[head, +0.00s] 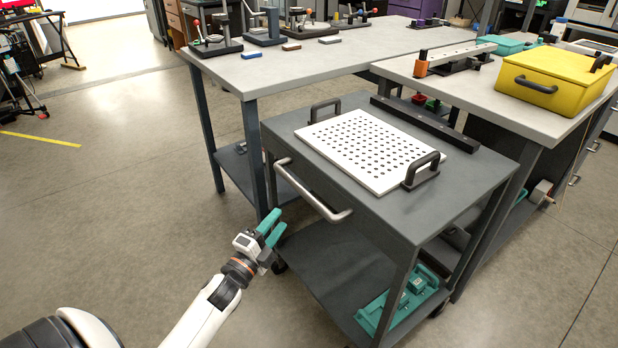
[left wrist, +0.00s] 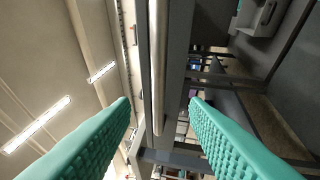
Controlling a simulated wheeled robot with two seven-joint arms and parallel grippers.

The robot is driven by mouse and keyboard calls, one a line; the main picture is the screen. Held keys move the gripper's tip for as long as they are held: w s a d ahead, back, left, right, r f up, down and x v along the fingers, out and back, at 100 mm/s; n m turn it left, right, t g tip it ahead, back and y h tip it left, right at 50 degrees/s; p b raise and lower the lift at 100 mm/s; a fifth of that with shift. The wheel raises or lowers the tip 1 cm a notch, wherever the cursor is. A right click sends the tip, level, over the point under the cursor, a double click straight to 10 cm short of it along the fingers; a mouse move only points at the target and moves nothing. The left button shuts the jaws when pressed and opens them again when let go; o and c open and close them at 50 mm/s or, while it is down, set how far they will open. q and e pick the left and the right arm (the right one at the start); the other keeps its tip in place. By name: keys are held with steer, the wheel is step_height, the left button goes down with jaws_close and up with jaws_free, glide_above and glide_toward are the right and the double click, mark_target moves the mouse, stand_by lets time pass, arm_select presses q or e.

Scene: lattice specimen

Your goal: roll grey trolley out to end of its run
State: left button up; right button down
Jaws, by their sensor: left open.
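The grey trolley (head: 290,130) stands beside the tables in the head view, with a lower shelf and a silver bar handle (head: 312,192) on its near left side. A white perforated plate (head: 372,150) with two dark handles lies on its top. My left gripper (head: 272,228), with teal fingers, is open and empty, below and left of the handle and apart from it. In the left wrist view the handle (left wrist: 157,60) runs up the picture, beyond and between the two open fingers (left wrist: 160,112). My right gripper is not in view.
A yellow box (head: 555,80) sits on the table at the right. A grey table (head: 330,60) with several lever clamps stands behind the trolley. A teal case (head: 400,300) lies on the lower shelf. The floor (head: 130,190) at the left is clear.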

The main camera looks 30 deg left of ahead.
mark_target(301, 190)
arm_select(q)
steer(key=w, duration=0.4)
steer(key=w+r, duration=0.1)
steer(key=w, duration=0.3)
steer(key=w+r, duration=0.1)
steer(key=w, duration=0.2)
steer(key=shift+w+a+r+b, duration=0.1)
steer(key=shift+w+b, duration=0.25)
steer(key=shift+w, duration=0.05)
steer(key=shift+c, duration=0.3)
jaws_close()
